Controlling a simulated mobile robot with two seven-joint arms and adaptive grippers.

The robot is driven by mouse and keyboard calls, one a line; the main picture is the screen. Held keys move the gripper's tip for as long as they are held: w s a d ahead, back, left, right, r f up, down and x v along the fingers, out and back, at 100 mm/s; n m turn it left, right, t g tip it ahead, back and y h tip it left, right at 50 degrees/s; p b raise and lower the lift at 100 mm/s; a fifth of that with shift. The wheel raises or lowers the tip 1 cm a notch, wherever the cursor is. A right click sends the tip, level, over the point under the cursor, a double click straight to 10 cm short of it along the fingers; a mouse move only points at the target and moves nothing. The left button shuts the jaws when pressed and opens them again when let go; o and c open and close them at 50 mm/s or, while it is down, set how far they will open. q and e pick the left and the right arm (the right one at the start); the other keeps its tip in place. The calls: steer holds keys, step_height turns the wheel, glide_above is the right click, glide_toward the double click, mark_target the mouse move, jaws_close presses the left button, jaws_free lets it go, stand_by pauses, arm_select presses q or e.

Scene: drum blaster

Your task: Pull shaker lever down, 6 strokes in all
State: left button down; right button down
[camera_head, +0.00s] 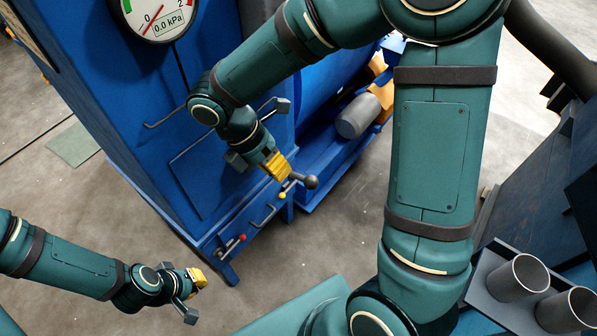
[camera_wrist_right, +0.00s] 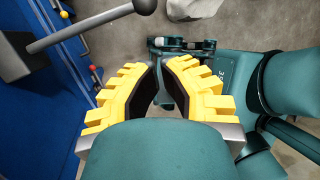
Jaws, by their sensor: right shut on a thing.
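The shaker lever is a grey rod with a dark ball knob (camera_head: 311,182) on the front of the blue cabinet. In the right wrist view its rod (camera_wrist_right: 92,28) runs from a dark block at the left to the ball at the top. My right gripper (camera_head: 278,165) is at the lever, its yellow fingers close beside the ball end. In the wrist view the right fingers (camera_wrist_right: 160,68) slant toward each other, and their contact with the rod cannot be made out. My left gripper (camera_head: 199,278) is low at the left, away from the cabinet; its finger gap cannot be made out.
The blue cabinet (camera_head: 120,110) carries a round gauge (camera_head: 155,12) reading 0.0 kPa. Small handles with a red knob (camera_head: 242,237) and a yellow knob (camera_head: 282,196) sit below the lever. Grey cups (camera_head: 517,278) stand at the right. The floor (camera_head: 300,255) in front is clear.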

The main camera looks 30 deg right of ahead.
arm_select(q)
steer(key=shift+w+d, duration=0.25)
steer(key=shift+w, duration=0.15)
arm_select(e)
steer(key=r, duration=0.1)
steer(key=w+a+r+n+t+h, duration=0.1)
steer(key=w+a+r+n+h, duration=0.1)
steer(key=shift+r+t, duration=0.1)
steer(key=shift+t, duration=0.3)
steer(key=shift+s, duration=0.1)
